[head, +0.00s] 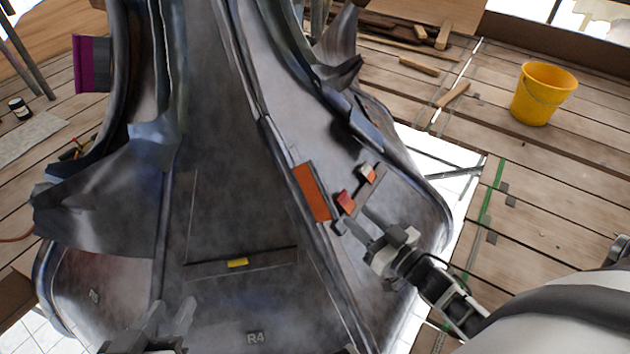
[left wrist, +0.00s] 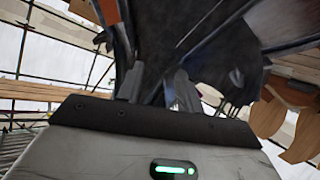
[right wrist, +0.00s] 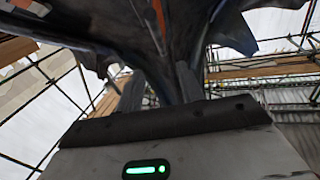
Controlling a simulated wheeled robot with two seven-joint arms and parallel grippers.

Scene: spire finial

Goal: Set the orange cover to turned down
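A flat orange rectangular panel (head: 311,192), which looks like the orange cover, stands out along a raised seam on the dark metal spire (head: 235,130). I cannot tell its exact tilt. To its right, a dark bracket (head: 358,195) carries a small red block (head: 346,200) and a small pale and orange block (head: 368,173). My right gripper (head: 358,220) is open just below the bracket, its fingers pointing up-left, apart from the panel; contact with the bracket is unclear. My left gripper (head: 171,312) is open and empty over the lower left face.
A yellow tab (head: 237,263) sits on a dark bar low on the spire's front face. A yellow bucket (head: 545,93) stands on the plank floor at the right. A purple panel (head: 91,64) shows at the left. Metal fins jut out on both sides.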

